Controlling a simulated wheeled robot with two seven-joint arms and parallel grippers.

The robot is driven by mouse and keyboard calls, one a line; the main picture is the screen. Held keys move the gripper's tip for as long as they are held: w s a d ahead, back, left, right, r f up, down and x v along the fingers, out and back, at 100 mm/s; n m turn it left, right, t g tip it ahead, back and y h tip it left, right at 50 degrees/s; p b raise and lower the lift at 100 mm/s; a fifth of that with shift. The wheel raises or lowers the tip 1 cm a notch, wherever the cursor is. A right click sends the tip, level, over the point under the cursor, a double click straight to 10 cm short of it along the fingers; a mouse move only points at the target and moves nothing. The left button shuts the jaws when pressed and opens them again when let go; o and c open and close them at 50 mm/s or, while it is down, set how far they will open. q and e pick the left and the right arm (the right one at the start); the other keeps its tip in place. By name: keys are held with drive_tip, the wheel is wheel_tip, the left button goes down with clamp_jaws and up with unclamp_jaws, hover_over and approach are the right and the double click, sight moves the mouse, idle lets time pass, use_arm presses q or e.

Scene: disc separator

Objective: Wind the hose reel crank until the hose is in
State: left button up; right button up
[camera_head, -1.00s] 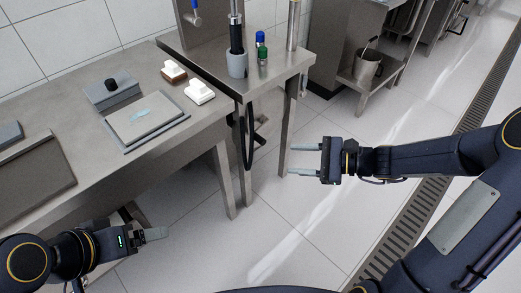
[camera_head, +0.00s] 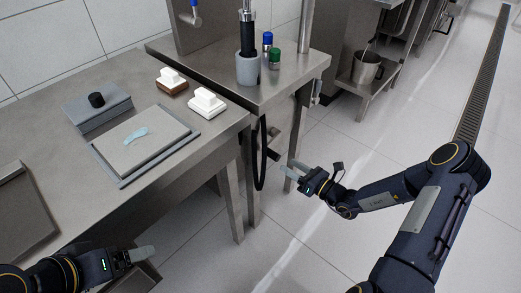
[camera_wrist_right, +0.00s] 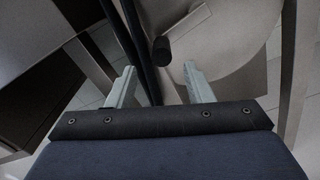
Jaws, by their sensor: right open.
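A black hose (camera_head: 262,155) hangs in a long loop below the steel counter. It also shows as a dark strand in the right wrist view (camera_wrist_right: 134,40). A dark round crank handle (camera_wrist_right: 162,49) sticks out toward my right gripper, in front of a pale rounded surface; I take that surface for the reel (camera_wrist_right: 215,40). In the head view the handle (camera_head: 272,154) is small beside the hose. My right gripper (camera_head: 294,171) is open and empty, just right of the hose. In the wrist view the handle lies beyond and between its fingertips (camera_wrist_right: 160,69). My left gripper (camera_head: 142,255) is at the lower left, its opening unclear.
The counter's steel legs (camera_head: 249,190) stand close to the hose. On top are a grey cup (camera_head: 247,69), a blue-capped bottle (camera_head: 267,43), a green-capped bottle (camera_head: 275,60), two white-topped blocks and a grey tray. Open tiled floor (camera_head: 380,240) lies to the right.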

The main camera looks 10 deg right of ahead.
sight(278, 159)
drive_tip(key=shift+w+a+f, duration=0.2)
drive_tip(key=shift+w+a, duration=0.05)
drive_tip(key=shift+w, duration=0.1)
drive_tip(key=shift+w+a, duration=0.25)
drive_tip(key=shift+w, duration=0.1)
drive_tip(key=b+x, duration=0.1)
drive_tip(key=x, duration=0.5)
drive_tip(key=shift+w+a+r+b, duration=0.1)
drive_tip(key=shift+w+a+b, duration=0.15)
drive_tip(key=shift+w+b, duration=0.1)
drive_tip(key=shift+c, duration=0.5)
clamp_jaws()
